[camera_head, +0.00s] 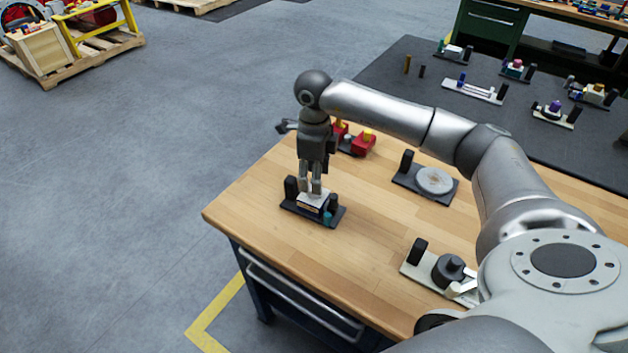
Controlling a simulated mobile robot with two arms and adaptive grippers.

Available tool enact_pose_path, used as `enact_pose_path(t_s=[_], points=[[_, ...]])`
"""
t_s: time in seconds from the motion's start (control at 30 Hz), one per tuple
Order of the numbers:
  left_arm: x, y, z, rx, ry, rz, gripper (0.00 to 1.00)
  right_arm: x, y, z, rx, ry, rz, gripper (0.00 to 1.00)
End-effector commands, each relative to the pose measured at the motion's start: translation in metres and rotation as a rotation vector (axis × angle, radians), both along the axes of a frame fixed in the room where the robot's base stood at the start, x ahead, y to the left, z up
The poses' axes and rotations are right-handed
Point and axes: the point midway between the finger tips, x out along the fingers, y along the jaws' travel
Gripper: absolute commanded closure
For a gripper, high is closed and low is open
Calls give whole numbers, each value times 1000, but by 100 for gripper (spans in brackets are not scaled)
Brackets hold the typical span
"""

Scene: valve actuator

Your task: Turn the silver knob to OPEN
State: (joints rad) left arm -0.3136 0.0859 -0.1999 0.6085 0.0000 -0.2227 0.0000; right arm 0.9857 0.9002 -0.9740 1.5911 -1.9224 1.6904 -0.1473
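I cannot tell whether the fingers touch or grip anything there. The block has a teal part (327,218) and black posts beside it. A round silver disc (434,180) lies on another black base to the right, clear of the gripper. I cannot tell which is the silver knob, and no OPEN mark is legible. My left gripper is out of view.
A fixture with a black round knob (448,268) is at the front right, near my arm. The wooden tabletop (300,258) is bare in front. A dark table (420,72) behind holds several fixtures.

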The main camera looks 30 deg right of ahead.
Motion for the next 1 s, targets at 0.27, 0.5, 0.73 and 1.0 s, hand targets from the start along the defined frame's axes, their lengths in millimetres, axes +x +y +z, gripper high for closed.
enact_pose_path(t_s=[0.27,0.5,0.73,1.0], points=[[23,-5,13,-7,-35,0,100,0,0,-34,2,1,1,49],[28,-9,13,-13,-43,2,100,0,0,-40,1,-1,1,49],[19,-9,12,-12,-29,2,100,0,1,-39,2,-1,1,64],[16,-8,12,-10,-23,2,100,0,1,-39,2,-1,1,96]])
